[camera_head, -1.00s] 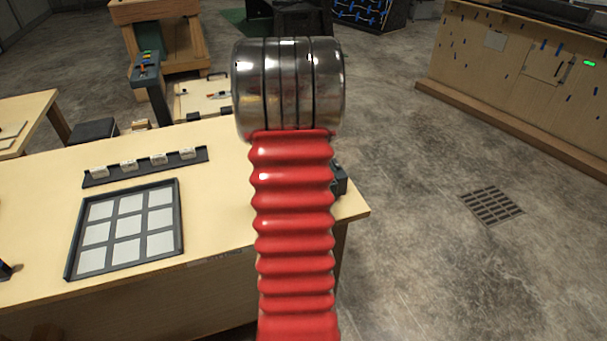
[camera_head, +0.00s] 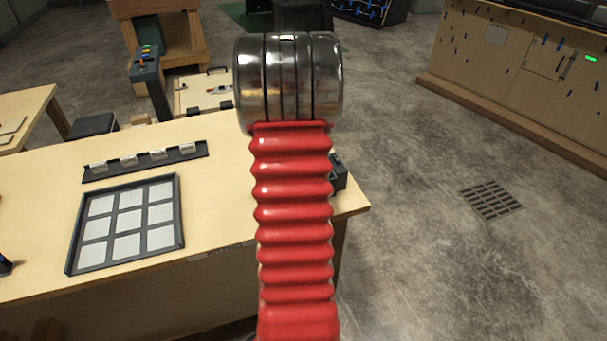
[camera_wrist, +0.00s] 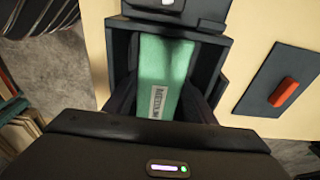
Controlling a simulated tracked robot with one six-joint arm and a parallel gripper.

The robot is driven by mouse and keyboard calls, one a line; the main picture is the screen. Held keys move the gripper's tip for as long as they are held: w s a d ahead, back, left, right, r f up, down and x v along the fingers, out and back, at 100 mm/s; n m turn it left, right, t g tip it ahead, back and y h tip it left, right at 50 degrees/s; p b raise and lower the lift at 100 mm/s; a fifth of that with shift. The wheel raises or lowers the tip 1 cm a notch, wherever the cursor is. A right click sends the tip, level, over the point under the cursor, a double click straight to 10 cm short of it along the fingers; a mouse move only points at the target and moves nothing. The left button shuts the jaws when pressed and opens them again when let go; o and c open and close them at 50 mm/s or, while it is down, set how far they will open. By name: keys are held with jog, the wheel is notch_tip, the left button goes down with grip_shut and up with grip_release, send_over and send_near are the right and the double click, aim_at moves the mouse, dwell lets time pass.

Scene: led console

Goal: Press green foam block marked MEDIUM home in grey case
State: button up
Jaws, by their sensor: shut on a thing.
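The green foam block (camera_wrist: 166,75) is in the middle of the wrist view, with a pale label (camera_wrist: 157,102) on its near part, too small to read surely. My gripper (camera_wrist: 164,88) is shut on it, one dark finger on each side. The block's far part lies between the walls of the dark grey case (camera_wrist: 212,58). The far end is in shadow, so I cannot tell how deep it sits. In the head view my red, ribbed arm hides the gripper and block; a dark box edge (camera_head: 338,176) shows beside it, perhaps the case.
In the wrist view a dark plate with a red switch (camera_wrist: 284,92) lies right of the case. In the head view a framed grid of pale squares (camera_head: 126,225) and a rack of small white pieces (camera_head: 146,162) lie left on the tabletop (camera_head: 215,205).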

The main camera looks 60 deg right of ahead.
jog(key=o, duration=1.2)
jog(key=r, duration=0.4)
jog(key=w+a+r, duration=0.1)
jog(key=r, duration=0.8)
jog(key=shift+w+a+r, duration=0.25)
jog(key=shift+r, duration=0.05)
